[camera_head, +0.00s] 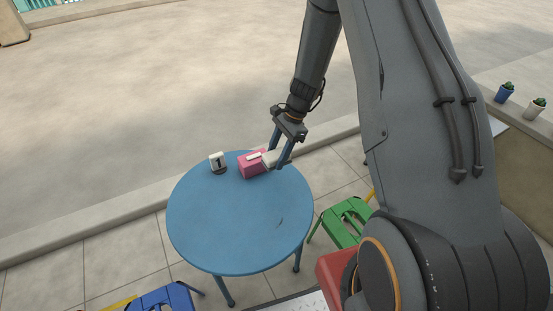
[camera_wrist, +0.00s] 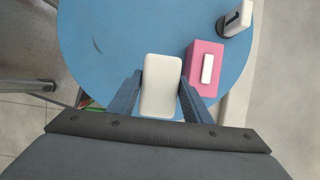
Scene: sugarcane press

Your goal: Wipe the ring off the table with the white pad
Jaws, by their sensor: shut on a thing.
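The white pad (camera_wrist: 161,86) is between the two fingers of my gripper (camera_wrist: 161,100), which is shut on it. In the head view my gripper (camera_head: 277,157) holds the pad (camera_head: 270,160) at the far right edge of the round blue table (camera_head: 230,225), right beside a pink box. I cannot tell whether the pad touches the table. A dark curved mark (camera_wrist: 97,45), part of a ring, shows on the tabletop in the wrist view. In the head view the mark (camera_head: 280,221) is faint, at the right part of the table.
The pink box (camera_head: 246,170) with a white top piece stands close to the pad. A white number 1 marker (camera_head: 217,162) stands left of it. Green (camera_head: 343,222) and blue (camera_head: 165,298) stools stand around the table. The middle and front of the tabletop are clear.

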